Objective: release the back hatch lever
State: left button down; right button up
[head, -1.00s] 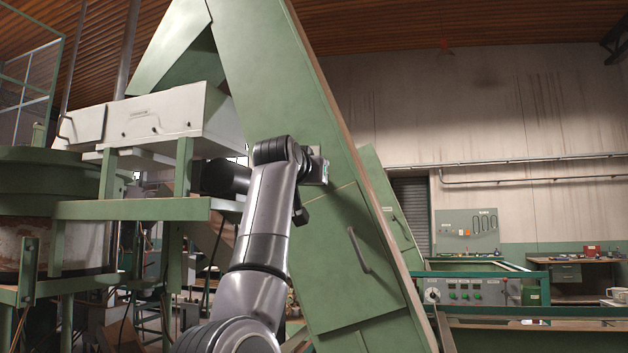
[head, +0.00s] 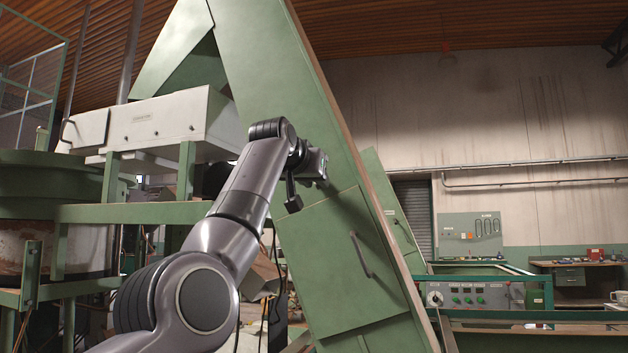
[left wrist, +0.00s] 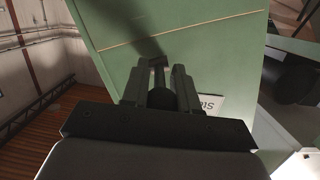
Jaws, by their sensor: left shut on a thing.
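My left gripper (head: 322,168) is up against the sloping green housing (head: 270,85), above the green hatch panel (head: 335,270). In the left wrist view my left gripper (left wrist: 157,84) has its two dark fingers on either side of a dark lever (left wrist: 158,63) with a short crosspiece at its end. The gripper is shut on this lever. The lever stands in front of the green panel face (left wrist: 200,50); its base is hidden by the fingers. In the head view the lever cannot be made out behind the gripper. My right gripper is in neither view.
The hatch panel has a dark bar handle (head: 360,255). A white box unit (head: 160,118) on a green frame stands left of my arm. A control panel (head: 468,296) with green buttons is at the right. A white label (left wrist: 210,105) lies beside the fingers.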

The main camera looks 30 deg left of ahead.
pick_arm(q)
jog(key=shift+r, duration=0.1)
dwell(0.5)
jog(key=c, duration=1.2)
grip_release()
jog(key=shift+o, duration=0.2)
jog(key=shift+s+d+b, duration=0.15)
jog(key=shift+s+b, duration=0.4)
jog(key=shift+b, duration=0.2)
jog(key=shift+b+v, duration=1.75)
jog(key=shift+v, duration=1.25)
jog(key=shift+r, duration=0.1)
